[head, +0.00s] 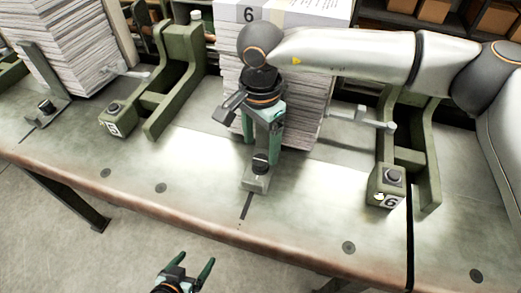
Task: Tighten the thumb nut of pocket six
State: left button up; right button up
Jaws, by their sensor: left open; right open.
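The stack of pocket six (308,105), with a "6" on its top cover, stands on the bench behind my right gripper. In front of it a grey metal bracket (257,183) carries a dark thumb nut (260,163). My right gripper (262,140) points down, open, with its teal fingers just above or around the nut; I cannot tell whether they touch it. The gripper hides part of the stack and bracket. My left gripper (191,267) is open and empty at the bottom, in front of the bench edge.
A grey lever (362,118) sticks out right of the stack. Another paper stack (75,45) with its own bracket stands at left. The bench front (205,190) is clear.

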aim_at(260, 160)
jog(key=shift+f, duration=2.2)
jog(key=shift+c, duration=0.3)
grip_shut()
